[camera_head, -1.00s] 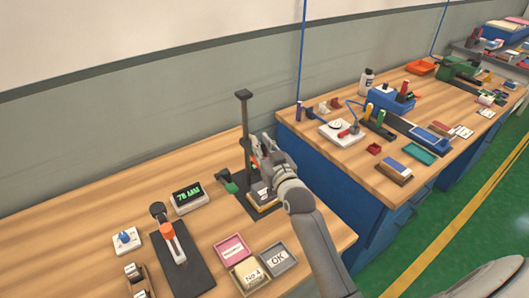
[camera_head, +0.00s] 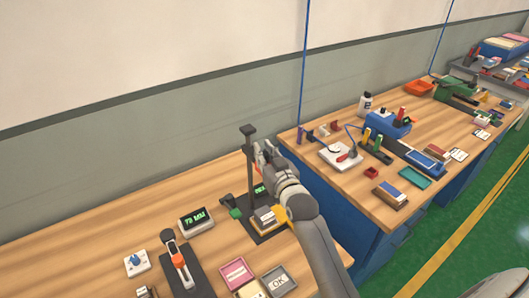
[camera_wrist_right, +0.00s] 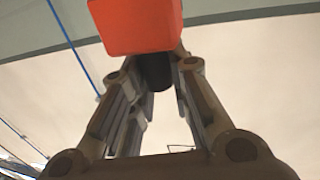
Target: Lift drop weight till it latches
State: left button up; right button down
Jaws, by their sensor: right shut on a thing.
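The drop tester has a dark upright column (camera_head: 250,165) with a flat cap (camera_head: 248,129) on a dark base. My right gripper (camera_head: 264,156) is beside the upper column, a little below the cap. In the right wrist view its fingers (camera_wrist_right: 158,78) are shut on the drop weight (camera_wrist_right: 137,25), an orange-red block with a dark round part below it that sits between the fingers. In the head view my gripper mostly hides the weight. I cannot tell whether it touches a latch. My left gripper is not in view.
A green-lit readout (camera_head: 196,219) and a lever press with an orange part (camera_head: 178,260) stand to the left. Pink (camera_head: 236,273) and grey OK (camera_head: 278,281) trays lie in front. A second bench with tools stands to the right.

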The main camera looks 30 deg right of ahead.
jog(key=shift+d+r, duration=0.1)
jog(key=shift+r, duration=0.7)
jog(key=c, duration=1.4)
grip_release()
jog(key=shift+o, duration=0.4)
jog(key=shift+f, duration=0.2)
jog(key=shift+f, duration=0.1)
jog(key=s, duration=1.2)
jog(key=shift+a, duration=0.4)
